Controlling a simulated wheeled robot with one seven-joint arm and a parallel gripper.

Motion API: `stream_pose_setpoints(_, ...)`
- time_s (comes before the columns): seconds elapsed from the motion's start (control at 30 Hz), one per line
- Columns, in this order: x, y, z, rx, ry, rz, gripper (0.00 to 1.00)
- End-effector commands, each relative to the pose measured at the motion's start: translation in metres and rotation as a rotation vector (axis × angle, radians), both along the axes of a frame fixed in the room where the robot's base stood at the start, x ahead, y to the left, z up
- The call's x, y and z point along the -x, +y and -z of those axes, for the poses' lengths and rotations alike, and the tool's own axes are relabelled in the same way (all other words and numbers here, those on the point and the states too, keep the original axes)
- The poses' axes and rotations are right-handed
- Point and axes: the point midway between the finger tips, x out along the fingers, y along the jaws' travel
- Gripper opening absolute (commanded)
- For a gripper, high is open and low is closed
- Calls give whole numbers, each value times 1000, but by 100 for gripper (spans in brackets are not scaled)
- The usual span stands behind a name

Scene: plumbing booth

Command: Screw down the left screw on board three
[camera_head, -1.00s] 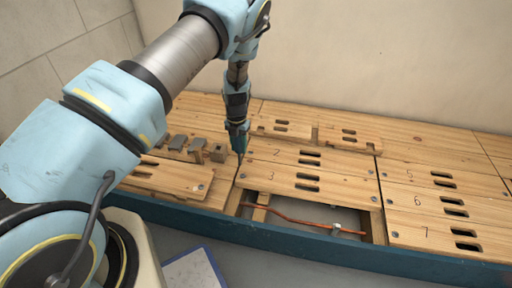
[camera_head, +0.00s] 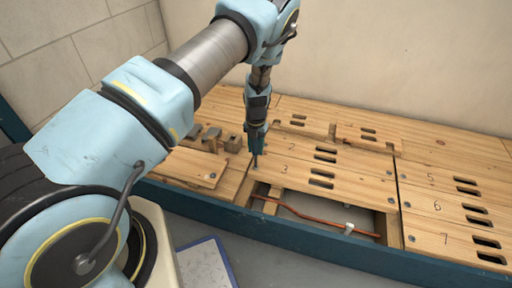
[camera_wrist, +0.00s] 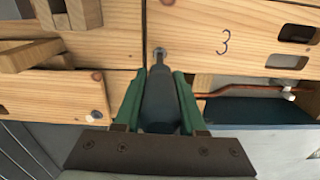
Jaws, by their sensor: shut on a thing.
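Board three (camera_head: 345,182), a pine plank marked "3" with two slots, lies at the front of the middle stack, and its left end also shows in the wrist view (camera_wrist: 195,30). My gripper (camera_head: 257,137) is shut on a dark screwdriver-like tool (camera_wrist: 160,105), held between its green fingers and pointing down. The tool's tip (camera_wrist: 160,55) is at the left end of board three, where the left screw sits. The tip covers most of that screw, so I cannot tell whether it is seated in the head. The right screw (camera_head: 390,172) shows at the board's other end.
In front of board three is an open gap with a copper pipe (camera_head: 320,219) and a white fitting (camera_head: 348,229). A loose plank (camera_head: 190,169) and several wooden blocks (camera_head: 233,143) lie to the left. Boards five to seven (camera_head: 450,215) lie to the right.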

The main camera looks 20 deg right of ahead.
Motion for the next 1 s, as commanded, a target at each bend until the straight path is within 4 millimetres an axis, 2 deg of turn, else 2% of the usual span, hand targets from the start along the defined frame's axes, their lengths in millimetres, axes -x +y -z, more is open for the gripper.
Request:
stream_pose_setpoints(0.3, -1, 0, 23, 1, -1, 27, 0)
stream_pose_setpoints(0.7, -1, 0, 22, 4, -2, 857, 0)
stream_pose_setpoints(1.0, 0, 0, 17, 1, -2, 1348, 0)
